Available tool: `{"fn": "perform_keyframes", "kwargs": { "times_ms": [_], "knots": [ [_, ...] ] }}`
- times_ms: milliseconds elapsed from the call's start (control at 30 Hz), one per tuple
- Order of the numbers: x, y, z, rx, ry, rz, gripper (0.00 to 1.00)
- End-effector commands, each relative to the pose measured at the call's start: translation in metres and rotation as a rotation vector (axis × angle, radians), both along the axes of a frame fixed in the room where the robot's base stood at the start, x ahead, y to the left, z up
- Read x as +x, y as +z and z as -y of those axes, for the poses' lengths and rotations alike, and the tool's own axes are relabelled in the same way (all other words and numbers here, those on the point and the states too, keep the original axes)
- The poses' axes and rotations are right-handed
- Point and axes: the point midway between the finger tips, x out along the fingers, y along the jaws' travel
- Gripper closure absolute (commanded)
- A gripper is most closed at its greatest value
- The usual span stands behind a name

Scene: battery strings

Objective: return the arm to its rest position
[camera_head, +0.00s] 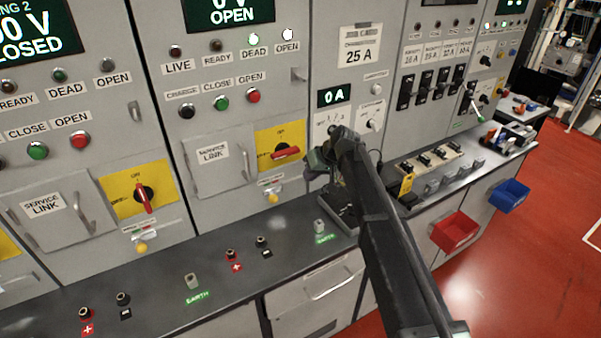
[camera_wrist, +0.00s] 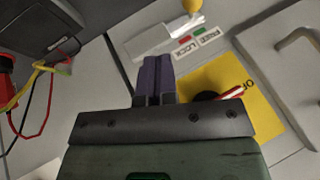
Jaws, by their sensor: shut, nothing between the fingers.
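My arm (camera_head: 385,235) reaches up from the lower right in the head view, with its wrist in front of the cabinet face near the 25 A panel. My gripper (camera_wrist: 159,76) shows in the wrist view with its two purple fingers together and nothing between them. The fingers point toward the panel near a yellow switch plate (camera_wrist: 223,98) and a FREE/LOCK label (camera_wrist: 193,41). In the head view the gripper is partly hidden beside the wrist. I cannot tell whether the fingers touch anything.
The yellow plate with a red rotary handle (camera_head: 286,153) is left of my wrist. A service link door (camera_head: 213,157) with a handle is further left. A dark ledge (camera_head: 155,285) with terminals runs below. Red (camera_head: 455,231) and blue (camera_head: 509,194) bins hang at right. Red floor is open there.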

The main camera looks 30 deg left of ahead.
Motion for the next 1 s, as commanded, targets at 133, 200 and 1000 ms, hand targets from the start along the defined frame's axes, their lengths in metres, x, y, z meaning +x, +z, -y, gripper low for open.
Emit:
{"fn": "perform_keyframes", "kwargs": {
  "times_ms": [133,200,1000],
  "knots": [
    [0.001,0.007,0.004,0.0,0.0,0.0,1.0],
    [0.001,0.006,0.005,0.0,0.0,0.0,1.0],
    [-0.098,-0.022,0.333,-0.446,-0.502,-0.089,1.0]
  ]
}}
